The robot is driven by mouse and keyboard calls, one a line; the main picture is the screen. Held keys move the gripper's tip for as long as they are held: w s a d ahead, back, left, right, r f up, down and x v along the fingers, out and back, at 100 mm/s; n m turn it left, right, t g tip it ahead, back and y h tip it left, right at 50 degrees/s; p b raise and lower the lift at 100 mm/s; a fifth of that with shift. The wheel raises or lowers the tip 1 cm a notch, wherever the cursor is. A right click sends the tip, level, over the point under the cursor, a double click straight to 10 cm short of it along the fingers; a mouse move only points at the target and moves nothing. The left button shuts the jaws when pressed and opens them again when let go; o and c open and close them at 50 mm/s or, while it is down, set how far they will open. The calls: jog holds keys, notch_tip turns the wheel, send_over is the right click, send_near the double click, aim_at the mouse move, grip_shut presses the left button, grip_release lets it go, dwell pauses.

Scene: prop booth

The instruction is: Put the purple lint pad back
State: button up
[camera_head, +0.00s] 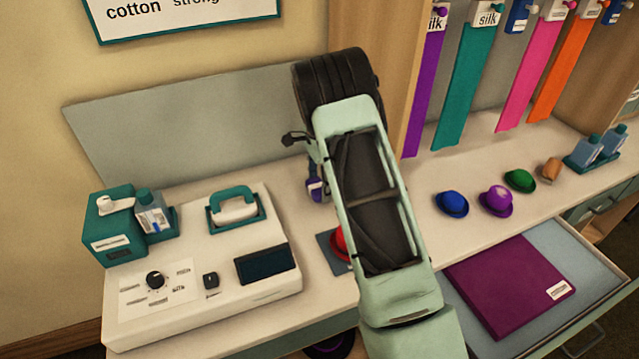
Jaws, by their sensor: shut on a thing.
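A small purple and blue pad with a white patch (316,188), apparently the purple lint pad, shows just left of my arm, above the rear of the counter. My gripper (295,139) is mostly hidden behind my own arm; only a dark part sticks out at the left. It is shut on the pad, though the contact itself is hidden. Whether the pad touches the counter cannot be told. Similar blue pads (519,16) hang on the rack at the upper right.
A red hat (339,243) is partly behind my arm. Small hats (496,201) and bottles (588,149) stand right. An open drawer (590,245) holds a purple folder (510,285). Ribbons (470,80) hang behind.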

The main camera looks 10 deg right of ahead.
aim_at(320, 185)
jog(key=shift+f, duration=0.25)
jog(key=o, duration=1)
jog(key=shift+r, duration=0.1)
jog(key=shift+r, duration=0.1)
notch_tip(320, 185, up, 12)
jog(key=shift+r, duration=0.1)
